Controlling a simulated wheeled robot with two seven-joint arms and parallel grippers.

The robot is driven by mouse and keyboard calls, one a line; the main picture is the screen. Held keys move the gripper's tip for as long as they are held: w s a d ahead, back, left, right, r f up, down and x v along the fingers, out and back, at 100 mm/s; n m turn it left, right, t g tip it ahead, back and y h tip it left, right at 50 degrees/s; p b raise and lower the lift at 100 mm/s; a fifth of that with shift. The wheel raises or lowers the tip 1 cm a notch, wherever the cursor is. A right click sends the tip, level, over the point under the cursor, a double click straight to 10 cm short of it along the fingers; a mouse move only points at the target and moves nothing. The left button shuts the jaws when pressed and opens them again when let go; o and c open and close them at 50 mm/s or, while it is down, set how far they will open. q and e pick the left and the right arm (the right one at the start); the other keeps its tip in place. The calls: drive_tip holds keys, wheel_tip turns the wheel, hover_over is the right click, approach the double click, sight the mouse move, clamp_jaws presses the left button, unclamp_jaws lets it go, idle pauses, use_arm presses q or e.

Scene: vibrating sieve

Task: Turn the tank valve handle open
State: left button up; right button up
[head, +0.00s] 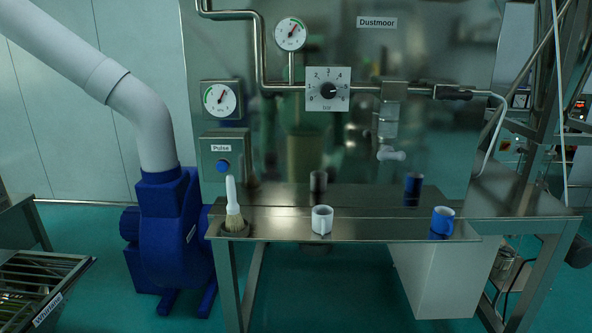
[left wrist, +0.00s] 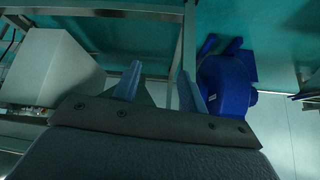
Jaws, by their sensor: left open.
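On the steel panel in the head view, a pipe runs right to a valve with a dark lever handle (head: 452,93), which lies roughly along the pipe. Below a clear cylinder (head: 388,125) on the same pipe is a pale tap-like handle (head: 391,155). I cannot tell for certain which is the tank valve handle. My left gripper (left wrist: 156,85) shows only in the left wrist view, with its two fingers apart and nothing between them. It is away from both handles, which are out of that view. My right gripper is in neither view.
A steel bench (head: 350,228) stands before the panel, holding a brush (head: 233,210), a white mug (head: 322,220) and a blue mug (head: 442,221). A blue blower (head: 170,235) with a thick white pipe is at left. Two gauges and a dial (head: 328,90) are on the panel.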

use_arm(q)
drive_tip(key=s+f+g, duration=0.3)
drive_tip(key=s+f, duration=0.7)
drive_tip(key=s, duration=0.4)
drive_tip(key=s+f+g, duration=0.2)
drive_tip(key=s+f, duration=0.8)
drive_tip(key=s, duration=0.5)
drive_tip(key=shift+s+d+g, duration=0.3)
drive_tip(key=shift+d+g, duration=0.05)
drive_tip(key=shift+g, duration=0.05)
drive_tip(key=shift+f, duration=0.15)
drive_tip(key=shift+a, duration=0.1)
idle(1.0)
